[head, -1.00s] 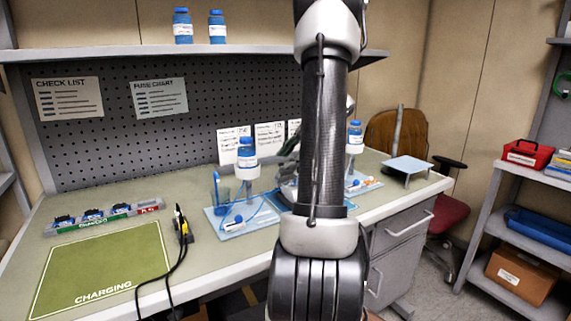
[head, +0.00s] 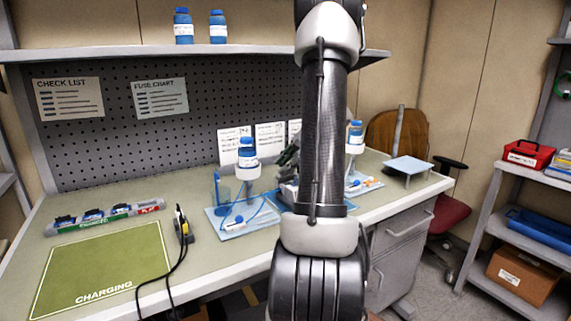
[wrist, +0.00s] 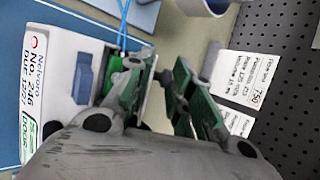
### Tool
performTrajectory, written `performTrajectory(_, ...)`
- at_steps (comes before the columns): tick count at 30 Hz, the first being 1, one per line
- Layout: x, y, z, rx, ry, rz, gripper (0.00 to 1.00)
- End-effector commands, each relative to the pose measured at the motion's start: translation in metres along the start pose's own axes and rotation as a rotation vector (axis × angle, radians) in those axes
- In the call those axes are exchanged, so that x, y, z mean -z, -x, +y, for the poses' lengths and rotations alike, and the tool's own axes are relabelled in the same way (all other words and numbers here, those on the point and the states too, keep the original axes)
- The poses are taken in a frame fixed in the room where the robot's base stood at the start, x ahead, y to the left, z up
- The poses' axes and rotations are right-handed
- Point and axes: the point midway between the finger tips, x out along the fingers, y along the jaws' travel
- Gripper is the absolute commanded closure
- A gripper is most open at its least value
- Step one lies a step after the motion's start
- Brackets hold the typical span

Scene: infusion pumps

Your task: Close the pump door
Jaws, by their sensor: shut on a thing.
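The pump (wrist: 85,75) is a white box at the left of the wrist view, with a blue block and a label reading "DOOR" on its face. In the head view only a sliver of the pump (head: 289,192) shows beside my arm. My gripper (wrist: 163,100) is at the pump's right side in the wrist view, its green-padded fingers close around a thin pale panel (wrist: 148,78) that looks like the pump door. The gripper body hides much of the door, so its angle is unclear. My gripper (head: 288,156) shows partly behind my arm in the head view.
A blue bottle in a holder (head: 247,152) stands left of my gripper on a light-blue mat (head: 222,222). Another bottle (head: 355,133) stands to the right. Paper cards (head: 270,138) stand behind. The green charging mat (head: 105,265) is clear.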

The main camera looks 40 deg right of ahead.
Motion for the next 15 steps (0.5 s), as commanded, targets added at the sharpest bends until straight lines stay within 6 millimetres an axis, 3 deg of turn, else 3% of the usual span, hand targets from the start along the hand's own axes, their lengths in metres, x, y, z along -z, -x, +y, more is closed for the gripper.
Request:
performTrajectory(9, 0.001, 0.001, 0.02, 0.232, 0.087, 0.001, 1.0)
performTrajectory(15, 0.0, 0.001, 0.022, 0.296, 0.12, 0.005, 1.0)
